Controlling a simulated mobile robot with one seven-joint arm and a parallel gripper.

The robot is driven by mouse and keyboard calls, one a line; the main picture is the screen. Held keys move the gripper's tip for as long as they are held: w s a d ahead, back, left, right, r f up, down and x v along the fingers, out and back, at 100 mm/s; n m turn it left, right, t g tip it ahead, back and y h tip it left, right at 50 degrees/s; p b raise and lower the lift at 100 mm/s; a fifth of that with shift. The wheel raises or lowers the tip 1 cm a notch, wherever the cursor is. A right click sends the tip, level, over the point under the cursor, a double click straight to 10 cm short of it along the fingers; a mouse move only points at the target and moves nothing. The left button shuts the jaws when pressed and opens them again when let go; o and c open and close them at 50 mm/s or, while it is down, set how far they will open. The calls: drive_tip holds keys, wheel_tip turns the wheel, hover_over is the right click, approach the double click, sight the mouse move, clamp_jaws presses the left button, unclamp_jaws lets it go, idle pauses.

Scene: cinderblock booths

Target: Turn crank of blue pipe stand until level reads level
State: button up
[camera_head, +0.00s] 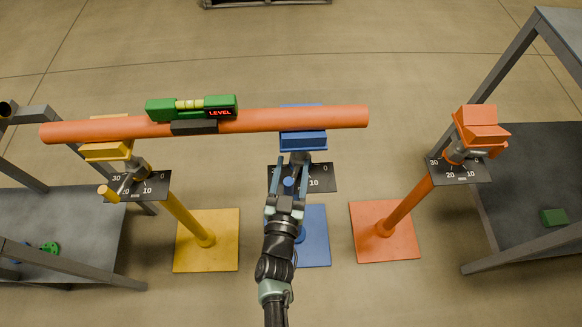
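The blue pipe stand (314,237) stands in the middle on a blue square base, its blue head (303,139) under the orange pipe (300,117). My gripper (289,177) is at the stand's crank (289,182), with one finger on each side of the small blue knob. Whether the fingers press on the knob, I cannot tell. The arm hides most of the blue post and part of the scale plate (322,178). A green level (161,110) sits on the pipe left of the blue stand. Its display reads LEVEL in red.
A yellow stand (190,220) bears the pipe's left part; its crank sticks out at left. An orange stand (398,213) at right bears no pipe. Grey tables flank the scene, left (75,225) and right (530,190). Open floor lies behind the pipe.

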drive_tip(key=shift+s+a, duration=0.1)
drive_tip(key=s+a, duration=0.1)
drive_tip(key=s, duration=1.1)
drive_tip(key=shift+s+p, duration=0.3)
drive_tip(key=shift+s, duration=0.1)
